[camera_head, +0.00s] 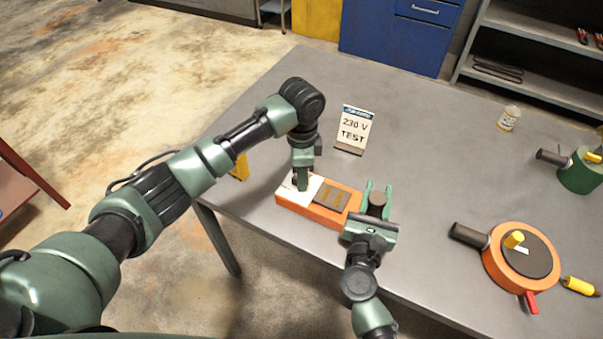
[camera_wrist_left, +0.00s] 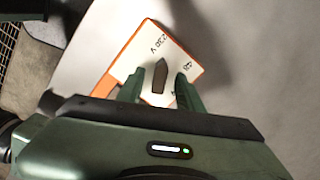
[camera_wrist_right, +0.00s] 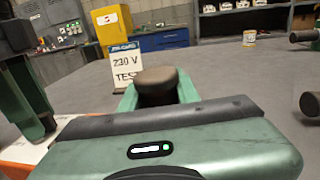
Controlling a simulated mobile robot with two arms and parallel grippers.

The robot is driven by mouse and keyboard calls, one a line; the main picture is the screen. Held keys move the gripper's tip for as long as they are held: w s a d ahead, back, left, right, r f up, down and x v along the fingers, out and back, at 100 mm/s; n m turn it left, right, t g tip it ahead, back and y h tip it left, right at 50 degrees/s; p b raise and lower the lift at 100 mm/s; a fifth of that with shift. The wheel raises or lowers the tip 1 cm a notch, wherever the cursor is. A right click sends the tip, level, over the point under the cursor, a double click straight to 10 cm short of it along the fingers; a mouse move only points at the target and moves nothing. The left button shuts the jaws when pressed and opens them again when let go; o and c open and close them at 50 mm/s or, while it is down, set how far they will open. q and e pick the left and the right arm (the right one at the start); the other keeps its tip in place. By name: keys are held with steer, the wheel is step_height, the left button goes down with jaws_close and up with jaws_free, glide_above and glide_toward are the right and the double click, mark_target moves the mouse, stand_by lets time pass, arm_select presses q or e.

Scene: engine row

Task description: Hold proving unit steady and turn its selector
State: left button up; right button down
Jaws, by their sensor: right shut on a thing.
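The proving unit (camera_head: 318,213) is an orange box lying on the grey table near its front edge. It has a white panel (camera_head: 313,187) at its left end and a brown-grey patch in the middle. My left gripper (camera_head: 301,183) points down over the white panel. In the left wrist view, the dark pointed selector (camera_wrist_left: 160,76) lies between its open fingers, with gaps at both sides; the panel is marked 230 V. My right gripper (camera_head: 377,194) is shut on the dark round-topped grip (camera_wrist_right: 157,82) at the unit's right end.
A "230 V TEST" sign (camera_head: 354,130) stands behind the unit. An orange round device (camera_head: 497,262) with a red handle and a green one (camera_head: 580,174) stand to the right. A small jar (camera_head: 509,118) is at the back right. The table between is clear.

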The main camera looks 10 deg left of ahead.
steer(key=shift+r, duration=0.1)
arm_select(q)
step_height(320, 180, up, 12)
stand_by(0.5)
arm_select(e)
steer(key=c, duration=1)
jaws_free()
steer(key=shift+o, duration=0.2)
steer(key=shift+s, duration=0.1)
